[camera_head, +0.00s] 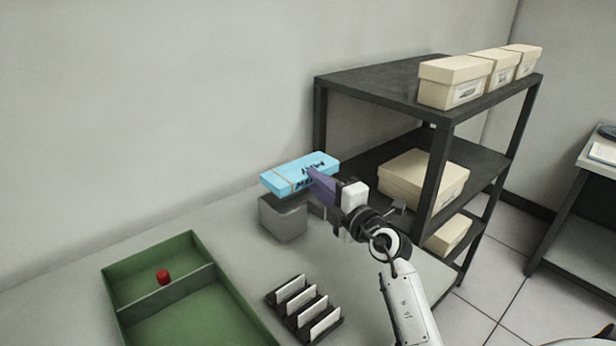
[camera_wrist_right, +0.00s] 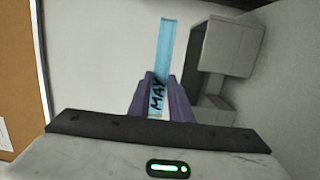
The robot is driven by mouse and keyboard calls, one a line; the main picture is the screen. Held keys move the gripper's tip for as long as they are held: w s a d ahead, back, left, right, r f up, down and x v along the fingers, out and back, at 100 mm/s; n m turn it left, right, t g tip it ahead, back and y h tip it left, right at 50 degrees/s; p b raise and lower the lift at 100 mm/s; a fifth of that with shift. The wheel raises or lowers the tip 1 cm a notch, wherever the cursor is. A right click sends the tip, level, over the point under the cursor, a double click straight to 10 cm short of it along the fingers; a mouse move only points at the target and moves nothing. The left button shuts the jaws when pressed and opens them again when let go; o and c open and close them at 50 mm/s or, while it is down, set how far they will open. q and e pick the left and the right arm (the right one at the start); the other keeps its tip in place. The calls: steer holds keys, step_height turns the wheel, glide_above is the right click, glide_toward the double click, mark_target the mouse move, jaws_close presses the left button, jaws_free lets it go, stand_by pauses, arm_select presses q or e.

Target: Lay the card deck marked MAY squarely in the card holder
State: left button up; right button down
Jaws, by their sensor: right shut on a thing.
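The card deck (camera_head: 300,174) is a light blue block with dark lettering and a tan band near its left end. In the right wrist view the deck (camera_wrist_right: 166,50) reads MAY. My right gripper (camera_head: 322,187), with purple fingers, is shut on its right part and holds it up off the table. A grey stepped block (camera_head: 283,220), apparently the card holder, stands on the table below the deck in the head view. It also shows to the right of the deck in the right wrist view (camera_wrist_right: 228,47); the deck looks clear of it. My left gripper is not in view.
A green two-part tray (camera_head: 150,247) with a red piece (camera_head: 163,277) stands at the left. A black rack (camera_head: 302,312) with several white cards is at the front. A dark shelf (camera_head: 375,80) with cream boxes stands behind right. The table between tray and grey block is clear.

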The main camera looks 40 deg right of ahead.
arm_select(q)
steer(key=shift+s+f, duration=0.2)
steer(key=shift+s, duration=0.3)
arm_select(e)
steer(key=shift+s+r, duration=0.15)
steer(key=shift+r, duration=0.05)
steer(key=shift+f, duration=0.15)
arm_select(q)
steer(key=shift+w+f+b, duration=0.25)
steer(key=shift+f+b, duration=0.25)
steer(key=shift+b, duration=0.1)
arm_select(e)
step_height(320, 180, down, 3)
steer(key=shift+s+r, duration=0.1)
